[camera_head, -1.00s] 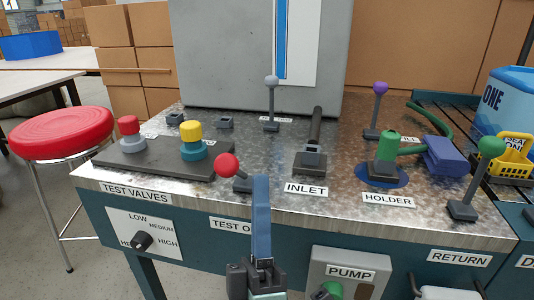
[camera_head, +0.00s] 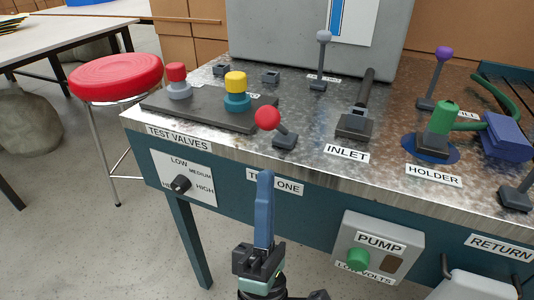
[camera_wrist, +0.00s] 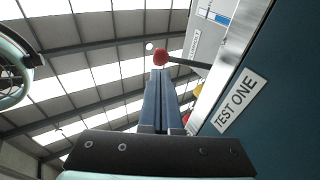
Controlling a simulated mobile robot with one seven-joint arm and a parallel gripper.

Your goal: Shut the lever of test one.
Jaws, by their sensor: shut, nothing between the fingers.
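The test one lever has a red ball knob (camera_head: 268,118) on a short dark stem, leaning to the left from a small dark base (camera_head: 285,138) near the front edge of the metal bench top. The TEST ONE label (camera_head: 276,184) is on the front panel below it, partly hidden by my gripper. My gripper (camera_head: 265,178) is shut and empty, its blue fingers pointing up in front of the panel, below the knob. In the wrist view the red knob (camera_wrist: 175,57) shows just beyond the shut fingertips (camera_wrist: 160,75); I cannot tell the gap exactly.
The INLET lever (camera_head: 361,105) stands to the right, with the green-topped holder (camera_head: 440,118) beyond it. Test valves with red and yellow caps sit on a dark plate (camera_head: 200,113) at left. The pump box (camera_head: 375,250) sticks out at lower right. A red stool (camera_head: 115,75) stands left.

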